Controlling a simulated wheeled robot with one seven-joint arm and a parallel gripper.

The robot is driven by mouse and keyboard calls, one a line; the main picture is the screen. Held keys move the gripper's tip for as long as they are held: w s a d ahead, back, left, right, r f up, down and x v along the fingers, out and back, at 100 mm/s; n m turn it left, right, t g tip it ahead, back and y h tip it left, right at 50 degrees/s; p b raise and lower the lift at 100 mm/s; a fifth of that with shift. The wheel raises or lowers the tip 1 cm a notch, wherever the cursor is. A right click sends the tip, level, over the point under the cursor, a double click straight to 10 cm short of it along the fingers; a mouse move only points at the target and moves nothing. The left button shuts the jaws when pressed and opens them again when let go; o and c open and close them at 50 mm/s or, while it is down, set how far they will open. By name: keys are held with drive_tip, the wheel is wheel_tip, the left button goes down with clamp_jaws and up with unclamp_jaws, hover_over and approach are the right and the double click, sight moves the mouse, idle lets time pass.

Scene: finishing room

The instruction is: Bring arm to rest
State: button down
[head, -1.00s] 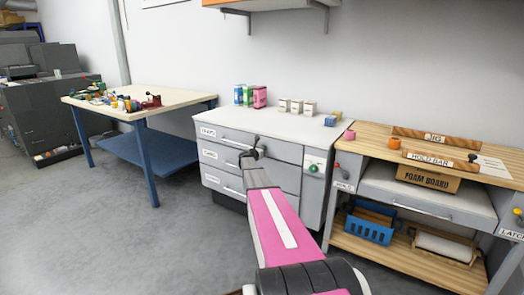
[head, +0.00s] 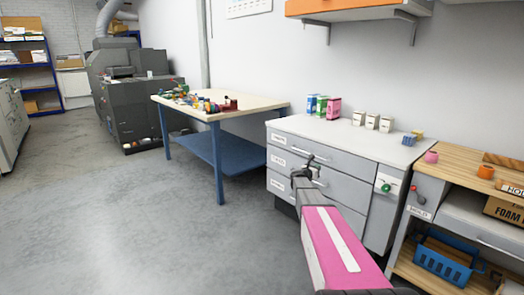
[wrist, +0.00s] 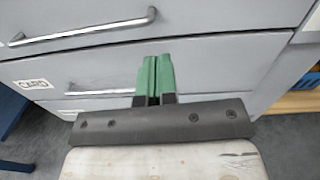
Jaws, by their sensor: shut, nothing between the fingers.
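My gripper (head: 304,172) is at the end of my pink and grey arm, in front of the grey drawer cabinet (head: 335,147). In the wrist view my gripper (wrist: 155,62) shows two green fingers pressed together with nothing between them. Behind the fingers are the cabinet's drawer fronts, a bar handle (wrist: 85,30) above and to the left, and a lower drawer handle (wrist: 100,90) partly hidden by the fingers. The drawers look closed. I cannot tell how far the fingertips are from the drawer front.
A blue-legged table (head: 222,108) with small coloured items stands left of the cabinet. A wooden workbench (head: 460,163) with a blue basket (head: 445,258) on its lower shelf stands to the right. An orange wall shelf (head: 345,8) hangs above. The floor (head: 130,220) at left is open.

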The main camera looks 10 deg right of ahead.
drive_tip(key=s+a+f+n+t+y, duration=0.15)
drive_tip(key=s+a+n+y, duration=0.3)
drive_tip(key=a+n, duration=0.45)
drive_tip(key=s+a+f+n+y, duration=0.2)
drive_tip(key=s+a+n+y, duration=0.2)
drive_tip(key=a+n+y, duration=0.45)
drive_tip(key=s+a+f+n+t+y, duration=0.15)
drive_tip(key=s+a+n+y, duration=0.35)
drive_tip(key=n, duration=0.6)
drive_tip(key=s+a+f+n+g+h, duration=0.1)
drive_tip(key=s+n+g, duration=0.3)
drive_tip(key=s, duration=0.5)
drive_tip(key=s+a+f+n+g+h, duration=0.1)
drive_tip(key=s+a+f+n+g, duration=0.1)
drive_tip(key=s+f+n+g, duration=0.2)
drive_tip(key=s+a+f+n+g+h, duration=0.1)
drive_tip(key=s+f+n+g, duration=0.1)
drive_tip(key=s+n+g, duration=0.3)
drive_tip(key=s+n, duration=0.4)
drive_tip(key=s, duration=0.7)
drive_tip(key=shift+s+a+f+n+g, duration=0.2)
drive_tip(key=shift+a+f+n+g, duration=0.1)
drive_tip(key=shift+n, duration=0.05)
drive_tip(key=shift+d, duration=0.15)
